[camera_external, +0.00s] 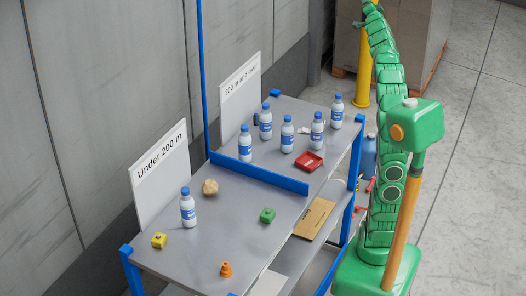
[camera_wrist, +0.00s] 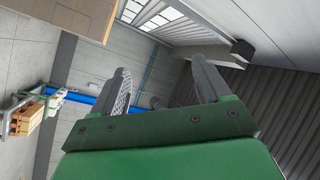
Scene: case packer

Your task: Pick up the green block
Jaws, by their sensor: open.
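The green block (camera_external: 267,215) sits on the grey top of the near table (camera_external: 200,250), toward its right edge, in the external view. Nothing touches it. My green arm rises at the right of that view and its upper end leaves the top of the picture, so the gripper cannot be made out there. In the wrist view my gripper (camera_wrist: 163,80) has its two grey fingers spread wide with nothing between them. The wrist view faces walls and ceiling, and the green block does not show in it.
The near table also holds a bottle (camera_external: 188,208), a yellow block (camera_external: 159,240), a beige lump (camera_external: 210,187) and an orange piece (camera_external: 226,269). A blue divider (camera_external: 260,174) separates it from the far table, with several bottles and a red tray (camera_external: 309,161).

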